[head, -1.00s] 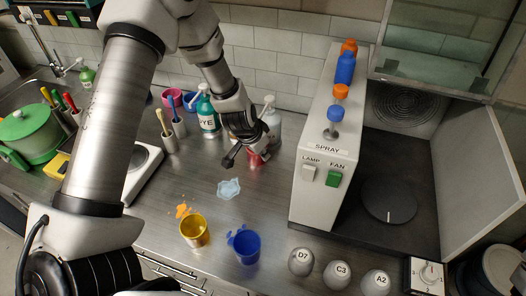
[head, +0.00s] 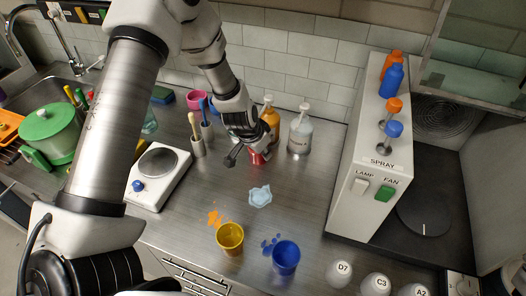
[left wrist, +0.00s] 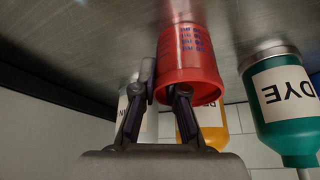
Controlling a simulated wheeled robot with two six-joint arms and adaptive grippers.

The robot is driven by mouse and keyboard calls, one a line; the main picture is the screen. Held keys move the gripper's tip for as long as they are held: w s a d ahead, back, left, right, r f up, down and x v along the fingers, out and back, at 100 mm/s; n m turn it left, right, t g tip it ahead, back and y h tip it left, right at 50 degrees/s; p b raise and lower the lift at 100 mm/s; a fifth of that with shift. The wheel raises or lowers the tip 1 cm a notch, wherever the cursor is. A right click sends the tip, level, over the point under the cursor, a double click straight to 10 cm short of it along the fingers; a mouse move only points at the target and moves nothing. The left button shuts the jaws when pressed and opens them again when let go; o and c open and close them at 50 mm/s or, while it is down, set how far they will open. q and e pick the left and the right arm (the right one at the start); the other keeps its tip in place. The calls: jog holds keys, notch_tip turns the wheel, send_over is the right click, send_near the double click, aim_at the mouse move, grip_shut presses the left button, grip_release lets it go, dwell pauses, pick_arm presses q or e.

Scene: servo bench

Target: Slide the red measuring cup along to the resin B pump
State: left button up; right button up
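The red measuring cup (head: 257,156) is on the steel bench in front of the pump bottles. In the left wrist view the cup (left wrist: 190,55) hangs upside down in the picture. My left gripper (head: 234,157) is at the cup; in the wrist view its fingers (left wrist: 165,88) pinch the near wall, one outside, one apparently inside the rim. Behind stand a yellow pump bottle (head: 270,117) and a whitish pump bottle (head: 300,134). Part of a label on the whitish bottle (left wrist: 128,122) shows, but I cannot read a letter B. My right gripper is out of view.
A teal DYE bottle (left wrist: 285,110) stands beside the yellow one. A brush holder (head: 197,146) and a hotplate (head: 160,172) are to the left. A pale spill (head: 260,196), yellow cup (head: 230,237) and blue cup (head: 286,256) lie in front. The spray box (head: 370,180) is right.

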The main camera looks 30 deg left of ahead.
pick_arm(q)
jog(key=shift+o, duration=1.4)
jog(key=shift+w+d, duration=0.1)
jog(key=v, duration=0.7)
jog(key=shift+r, duration=0.25)
